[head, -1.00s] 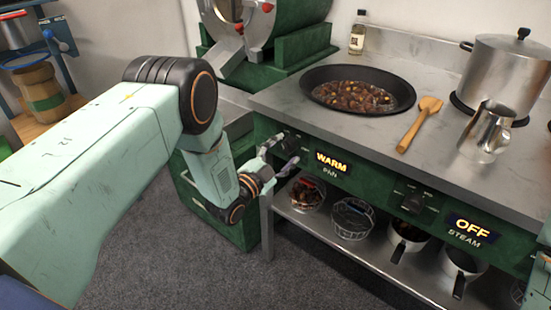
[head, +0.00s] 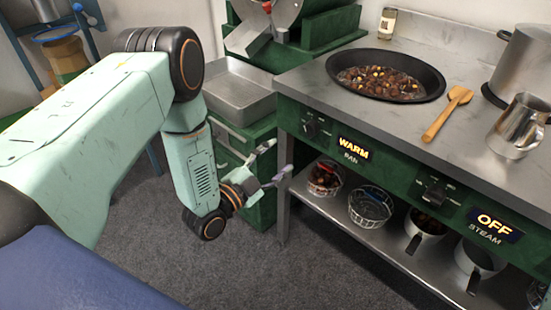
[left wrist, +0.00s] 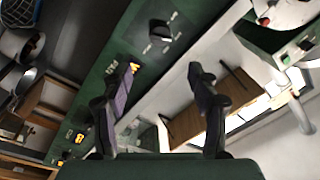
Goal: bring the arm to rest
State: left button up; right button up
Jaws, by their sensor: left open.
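My left arm comes in from the left in the head view. Its gripper (head: 281,160) is open and empty, in front of the stove's left front corner, with its fingers toward the stove. The pan knob (head: 314,128) on the green front panel is to the right of the fingers and apart from them. The left wrist view shows the two dark, purplish fingers (left wrist: 165,70) spread with nothing between them; the knob (left wrist: 160,34) shows beyond them. My right gripper is not in view.
The stove (head: 470,152) carries a black pan (head: 437,90) of chestnuts, a wooden spoon (head: 440,122), a steel jug (head: 514,130) and a pot (head: 525,65). The displays read WARM (head: 353,147) and OFF (head: 494,224). Baskets and pans sit on the lower shelf. Grey floor (head: 240,265) is open below my gripper.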

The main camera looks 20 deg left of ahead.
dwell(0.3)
pick_arm(q)
jog(key=s+f+n+g+y, duration=0.4)
jog(key=s+f+n+g, duration=0.55)
jog(key=s+f, duration=0.45)
jog(key=s+f+n+g+y, duration=0.1)
jog(key=s+n+g, duration=0.3)
jog(key=s, duration=1.7)
jog(key=f+g, duration=0.1)
jog(key=g, duration=0.3)
jog(key=shift+s+y, duration=0.3)
jog(key=shift+y, duration=0.1)
